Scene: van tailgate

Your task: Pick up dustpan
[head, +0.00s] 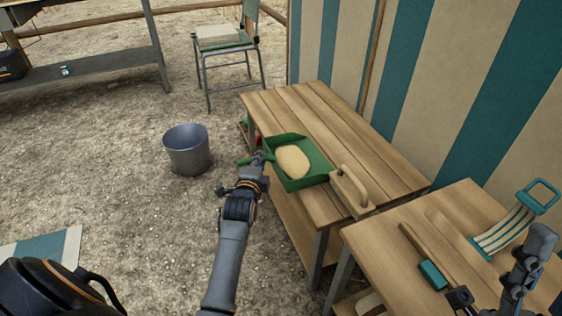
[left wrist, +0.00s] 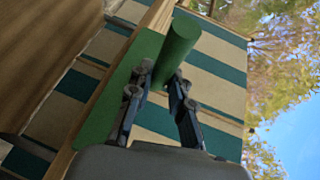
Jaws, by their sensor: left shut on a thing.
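The green dustpan (head: 312,160) rests on the slatted wooden bench, its handle (head: 246,160) pointing left past the bench edge. A beige oval object (head: 293,162) shows in its tray. My left gripper (head: 260,162) is at the handle and shut on it. In the left wrist view, the round green handle (left wrist: 178,42) sits between the fingertips, with a flat green part of the dustpan (left wrist: 112,100) behind. My right gripper (head: 490,298) shows partly at the lower right, away from the dustpan; its jaw state is unclear.
A wooden float (head: 350,192) stands beside the dustpan on the bench (head: 340,130). A nearer table (head: 400,250) holds a teal-handled striped tool (head: 505,228) and a wooden-handled teal-headed tool (head: 432,275). A metal bucket (head: 187,152) and chair (head: 225,45) stand on open gravel.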

